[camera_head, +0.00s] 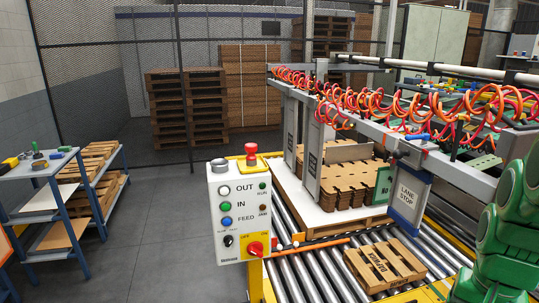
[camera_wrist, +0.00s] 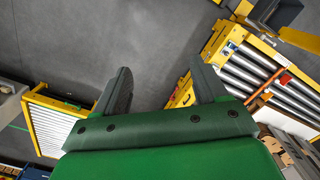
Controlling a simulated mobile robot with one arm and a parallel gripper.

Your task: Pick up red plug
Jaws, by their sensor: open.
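I cannot pick out a red plug for certain in either view. A small red piece (camera_head: 298,238) sits at the end of an orange bar by the rollers in the head view; it is too small to identify. A similar red piece (camera_wrist: 285,78) shows at the right in the wrist view. My gripper (camera_wrist: 160,68) is open and empty in the wrist view, its two dark fingers apart over bare grey floor, well away from that piece. My gripper does not show in the head view, only my green arm at the right.
A control box (camera_head: 240,212) with a red emergency button stands left of the roller conveyor (camera_head: 313,285). A wooden pallet (camera_head: 384,264) lies on the rollers. Stacked brown sheets (camera_head: 350,190) sit under the grey frame. A blue shelf cart (camera_head: 45,205) stands left; the floor between is clear.

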